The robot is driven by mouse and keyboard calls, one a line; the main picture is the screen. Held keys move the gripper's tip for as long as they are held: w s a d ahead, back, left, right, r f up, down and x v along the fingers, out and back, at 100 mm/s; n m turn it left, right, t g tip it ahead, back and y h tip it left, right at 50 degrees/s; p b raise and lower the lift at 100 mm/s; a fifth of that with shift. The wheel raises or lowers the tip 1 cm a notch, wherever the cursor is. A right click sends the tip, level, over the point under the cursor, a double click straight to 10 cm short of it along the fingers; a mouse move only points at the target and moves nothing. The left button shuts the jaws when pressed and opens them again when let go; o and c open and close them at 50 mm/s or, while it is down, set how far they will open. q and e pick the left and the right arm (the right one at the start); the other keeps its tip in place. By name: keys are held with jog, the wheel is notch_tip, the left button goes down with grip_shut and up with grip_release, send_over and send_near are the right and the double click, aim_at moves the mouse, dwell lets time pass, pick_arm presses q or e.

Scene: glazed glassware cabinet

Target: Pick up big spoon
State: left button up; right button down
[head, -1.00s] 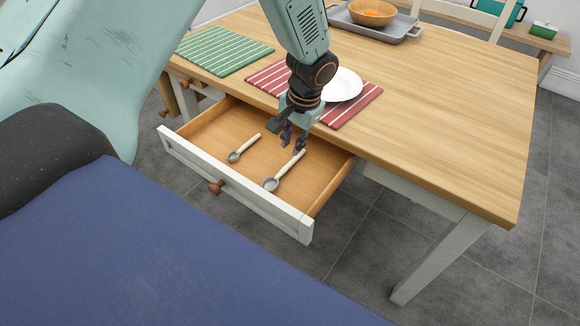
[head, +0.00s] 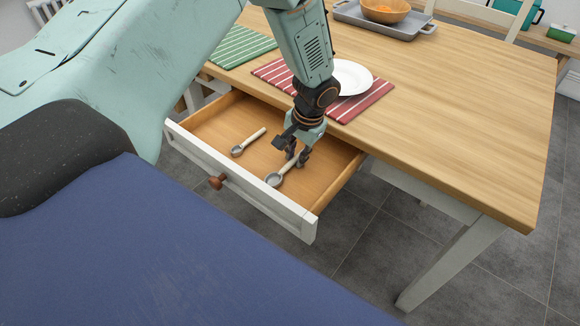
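The big spoon (head: 274,180) lies in the open wooden drawer (head: 215,133), its grey bowl toward the drawer front and its pale handle running up and right. My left gripper (head: 297,157) points down into the drawer at the handle, with its two dark fingers apart, one on each side of it. The fingers hide part of the handle, and I cannot tell whether they touch it. A smaller spoon (head: 238,150) lies to the left in the same drawer. My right gripper is out of view.
The drawer's white front (head: 250,182) has a brown knob (head: 217,182). Above the drawer, the wooden tabletop (head: 450,110) holds a red striped mat (head: 365,102), a white plate (head: 352,75), a green striped mat (head: 238,47) and a grey tray (head: 382,27) with a bowl.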

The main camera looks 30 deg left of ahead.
pick_arm(q)
jog(key=shift+w, duration=0.15)
jog(key=shift+c, duration=0.6)
grip_shut()
jog(key=shift+r, duration=0.1)
